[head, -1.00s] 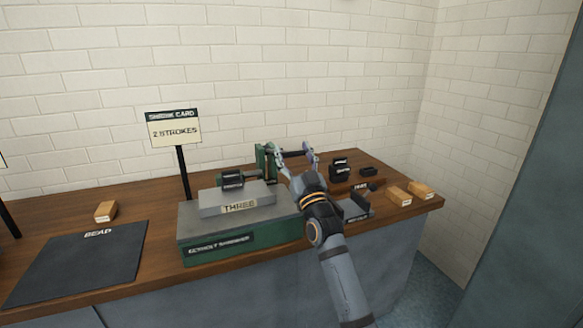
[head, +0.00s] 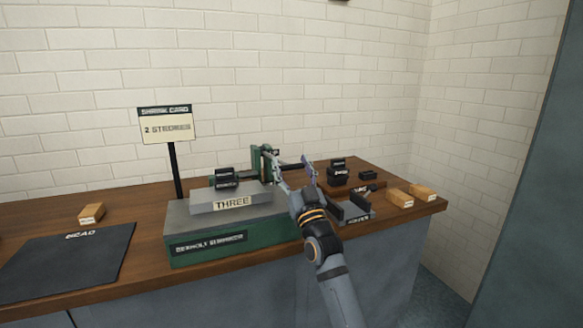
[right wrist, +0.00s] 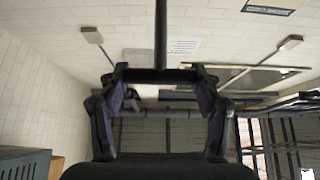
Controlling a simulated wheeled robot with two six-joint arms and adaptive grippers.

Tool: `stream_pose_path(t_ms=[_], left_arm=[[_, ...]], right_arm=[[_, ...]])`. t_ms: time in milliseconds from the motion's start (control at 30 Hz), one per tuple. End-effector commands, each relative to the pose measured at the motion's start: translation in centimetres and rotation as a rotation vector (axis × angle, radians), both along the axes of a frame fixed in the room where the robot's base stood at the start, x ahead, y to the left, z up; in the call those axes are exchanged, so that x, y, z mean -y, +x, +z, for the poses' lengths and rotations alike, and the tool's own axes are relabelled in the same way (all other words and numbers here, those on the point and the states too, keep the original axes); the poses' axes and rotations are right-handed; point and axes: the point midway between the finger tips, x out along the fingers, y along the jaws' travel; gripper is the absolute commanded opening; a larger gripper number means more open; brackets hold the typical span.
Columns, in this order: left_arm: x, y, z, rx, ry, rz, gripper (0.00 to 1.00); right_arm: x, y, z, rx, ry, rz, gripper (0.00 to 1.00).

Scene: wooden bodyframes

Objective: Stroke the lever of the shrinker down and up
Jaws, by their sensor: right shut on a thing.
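The shrinker (head: 268,235) is a green and grey machine on the wooden bench, with a green upright post (head: 260,160) at its back. Its dark lever (head: 291,167) reaches right from the post, nearly level. My right gripper (head: 293,162) is shut on the lever near its outer end, one finger on each side. In the right wrist view a dark bar (right wrist: 158,75) spans between the fingers, with a thin rod running up from it. The grip partly hides the lever. My left gripper is not in view.
A "2 STROKES" card (head: 167,127) stands behind the shrinker. A grey block marked "THREE" (head: 232,203) sits on its base. Black blocks (head: 337,174), a dark holder (head: 352,210) and wooden blocks (head: 400,197) lie right. A dark mat (head: 65,265) lies left.

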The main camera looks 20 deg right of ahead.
Motion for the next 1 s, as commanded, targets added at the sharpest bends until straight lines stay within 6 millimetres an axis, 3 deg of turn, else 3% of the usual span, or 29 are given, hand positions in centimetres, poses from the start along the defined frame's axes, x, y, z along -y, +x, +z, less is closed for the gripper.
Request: stream_pose_path(t_ms=[33, 267, 300, 467, 833, 1000], left_arm=[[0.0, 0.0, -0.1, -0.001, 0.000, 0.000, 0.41], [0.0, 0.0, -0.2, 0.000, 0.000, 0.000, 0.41], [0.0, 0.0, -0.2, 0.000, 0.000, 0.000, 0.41], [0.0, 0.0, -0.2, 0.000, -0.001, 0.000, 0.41], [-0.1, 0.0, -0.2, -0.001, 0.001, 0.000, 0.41], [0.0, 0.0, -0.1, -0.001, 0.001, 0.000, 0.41]], right_arm=[[0.0, 0.2, -1.0, -0.019, 0.000, 0.001, 0.08], [0.0, 0.3, -1.2, -0.023, -0.001, 0.001, 0.08], [0.0, 0.3, -1.2, -0.023, -0.001, 0.001, 0.66], [0.0, 0.2, -1.0, -0.018, 0.000, 0.001, 0.88], [0.0, -0.1, -0.9, -0.012, 0.000, 0.000, 0.89], [0.1, -2.5, -2.6, -0.015, -0.003, -0.002, 0.89]])
